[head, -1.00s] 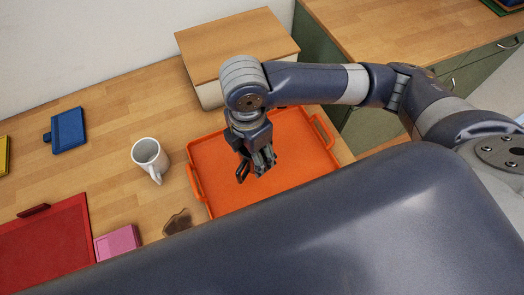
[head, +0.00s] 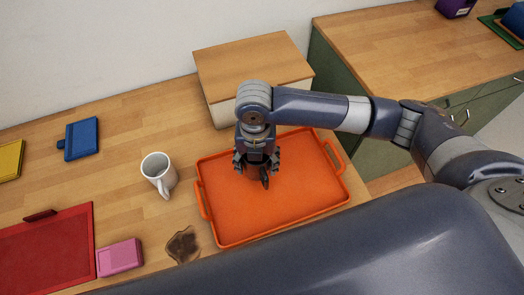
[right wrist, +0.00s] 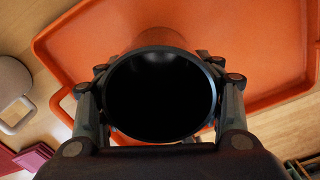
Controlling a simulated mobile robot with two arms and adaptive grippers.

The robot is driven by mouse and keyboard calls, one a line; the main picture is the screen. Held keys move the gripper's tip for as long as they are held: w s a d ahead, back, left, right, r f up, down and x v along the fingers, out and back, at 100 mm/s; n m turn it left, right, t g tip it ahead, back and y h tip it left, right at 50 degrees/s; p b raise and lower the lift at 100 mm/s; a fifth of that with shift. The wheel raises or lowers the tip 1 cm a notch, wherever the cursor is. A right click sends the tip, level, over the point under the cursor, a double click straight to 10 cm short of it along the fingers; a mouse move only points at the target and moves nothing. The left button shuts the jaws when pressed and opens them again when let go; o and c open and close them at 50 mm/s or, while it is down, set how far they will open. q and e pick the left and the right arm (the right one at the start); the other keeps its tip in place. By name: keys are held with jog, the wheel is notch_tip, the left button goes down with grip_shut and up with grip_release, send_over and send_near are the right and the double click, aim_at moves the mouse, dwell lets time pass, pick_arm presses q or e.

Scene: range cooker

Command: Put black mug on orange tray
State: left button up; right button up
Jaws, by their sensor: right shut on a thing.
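The black mug (right wrist: 160,98) fills the middle of the right wrist view, its round dark opening facing the camera. My right gripper (right wrist: 160,92) is shut on it, with a finger at each side. In the head view my right gripper (head: 257,168) points down over the orange tray (head: 225,220), and most of the mug is hidden behind it. A small dark part of the mug (head: 265,182) shows below the fingers. I cannot tell whether the mug touches the tray. My left gripper is not in view.
A white mug (head: 158,172) stands left of the tray. A wooden-topped box (head: 252,65) is behind it. The tray's visible surface is otherwise bare.

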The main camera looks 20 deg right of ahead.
jog(key=w+d, duration=0.1)
jog(key=w, duration=0.2)
jog(key=w+d, duration=0.1)
jog(key=shift+w+d+f+p, duration=0.2)
jog(key=shift+w+d+p, duration=0.1)
jog(key=shift+w+d, duration=0.05)
notch_tip(320, 180, down, 3)
jog(key=shift+s+r+p, duration=0.1)
jog(key=shift+r+p, duration=0.1)
jog(key=shift+p, duration=0.1)
jog(key=shift+f, duration=0.45)
jog(key=shift+f, duration=0.15)
jog(key=o, duration=1.3)
jog(key=shift+c, duration=0.2)
